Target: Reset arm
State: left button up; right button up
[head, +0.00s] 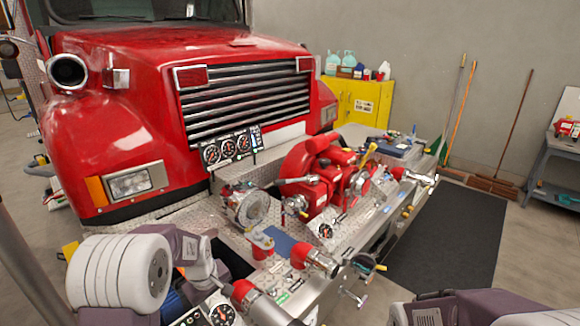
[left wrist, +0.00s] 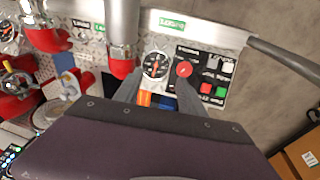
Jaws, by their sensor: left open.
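My left gripper (left wrist: 157,88) is open in the left wrist view, its two grey fingers spread with nothing between them. The fingers point at a control panel with a round gauge (left wrist: 156,66), a red round knob (left wrist: 184,69) and several coloured push buttons (left wrist: 211,89). The right fingertip is close to the red knob; I cannot tell whether it touches. My left arm (head: 120,272) enters at the lower left of the head view and partly hides the panel there. Part of my right arm (head: 470,308) shows at the bottom right; its fingers do not show.
A red pump (head: 318,185) with pipes and gauges stands on the fire truck's metal bumper (head: 200,215). The red truck (head: 150,90) is behind it. A yellow cabinet (head: 358,102) and brooms (head: 515,125) stand at the back wall. A dark mat (head: 445,235) on the right floor is clear.

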pick_arm(q)
jog(key=s+d+f+m+b, duration=0.1)
jog(key=s+m, duration=0.3)
jog(key=s, duration=0.5)
jog(key=s+d+f+m+g, duration=0.1)
jog(key=s+d+m, duration=0.2)
jog(key=s, duration=0.6)
jog(key=shift+s+d+m+b, duration=0.35)
jog(key=shift+m, duration=0.75)
pick_arm(e)
notch_tip(320, 180, down, 3)
jog(key=shift+s+d+f, duration=0.1)
pick_arm(q)
jog(key=shift+s, duration=0.15)
pick_arm(e)
jog(key=shift+s, duration=0.2)
jog(key=shift+w, duration=0.1)
dwell(0.9)
